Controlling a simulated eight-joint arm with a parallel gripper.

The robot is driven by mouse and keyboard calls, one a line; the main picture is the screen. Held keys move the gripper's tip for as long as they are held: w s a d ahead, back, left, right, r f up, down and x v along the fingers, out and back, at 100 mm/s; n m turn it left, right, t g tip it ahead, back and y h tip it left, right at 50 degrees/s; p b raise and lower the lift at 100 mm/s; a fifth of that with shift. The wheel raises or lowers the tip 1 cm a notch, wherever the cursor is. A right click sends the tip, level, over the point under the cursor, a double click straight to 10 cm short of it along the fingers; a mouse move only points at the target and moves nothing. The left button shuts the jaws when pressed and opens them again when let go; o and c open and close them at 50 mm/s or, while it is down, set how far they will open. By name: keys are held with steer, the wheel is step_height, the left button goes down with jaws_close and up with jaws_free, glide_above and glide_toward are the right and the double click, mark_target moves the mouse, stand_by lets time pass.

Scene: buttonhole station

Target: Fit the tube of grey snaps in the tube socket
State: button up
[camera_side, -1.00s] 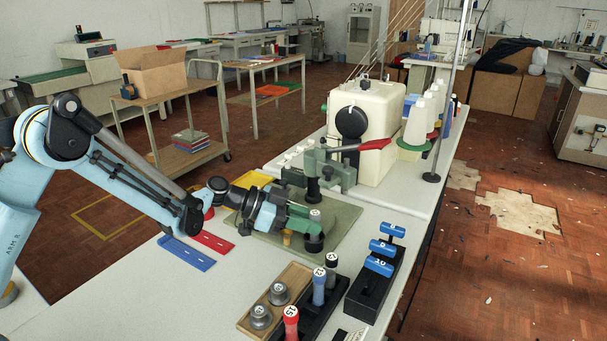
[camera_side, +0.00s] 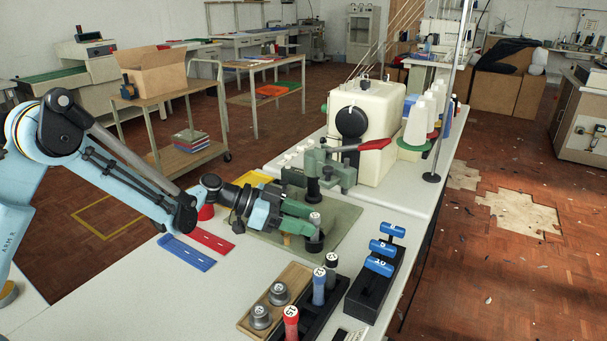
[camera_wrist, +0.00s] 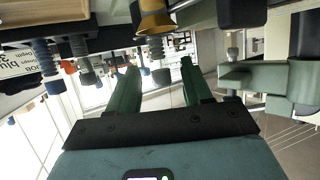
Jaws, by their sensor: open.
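In the wrist view, the two fingers of my gripper (camera_wrist: 157,75) are spread apart.
A green press (camera_side: 325,170) stands just behind. Blue-handled tools (camera_side: 380,266) stand at the right. Blue and red strips (camera_side: 187,253) lie at the left.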

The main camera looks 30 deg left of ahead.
steer(key=v, duration=1.1)
steer(key=s+a+r+n+y, duration=0.1)
steer(key=s+n+y, duration=0.4)
steer(key=s, duration=0.3)
steer(key=s+a+r+n+y, duration=0.2)
steer(key=s+n+y, duration=0.4)
steer(key=s, duration=0.3)
steer(key=shift+s+a+r+n, duration=0.25)
steer(key=shift+s+r+n, duration=0.05)
steer(key=shift+s, duration=0.05)
